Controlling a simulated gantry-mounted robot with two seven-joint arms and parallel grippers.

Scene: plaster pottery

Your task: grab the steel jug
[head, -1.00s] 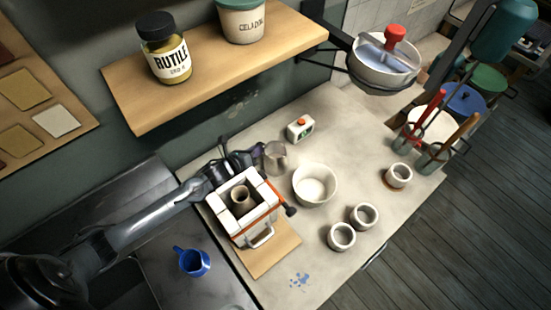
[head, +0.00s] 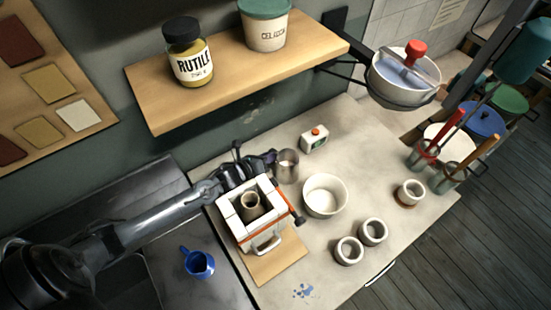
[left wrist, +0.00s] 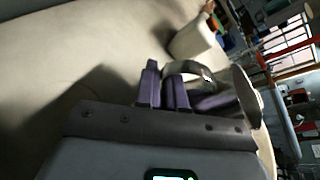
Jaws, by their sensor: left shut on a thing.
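The steel jug (head: 288,167) stands on the worktop behind the white brick kiln, beside the white bowl. My left gripper (head: 264,160) reaches in from the left behind the kiln and meets the jug's left side. In the left wrist view, the purple fingers (left wrist: 168,92) are shut on the jug's curved handle (left wrist: 186,72), and the jug's body (left wrist: 246,96) shows at the right, partly cut off by shadow and the fingers. My right gripper does not show.
The kiln (head: 240,232) holds a small clay pot (head: 251,203) and stands close in front of my left arm. A white bowl (head: 324,195) is right of the jug, and a timer (head: 314,140) is behind it. A wooden shelf (head: 240,85) overhangs the back. A blue jug (head: 199,264) stands at front left.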

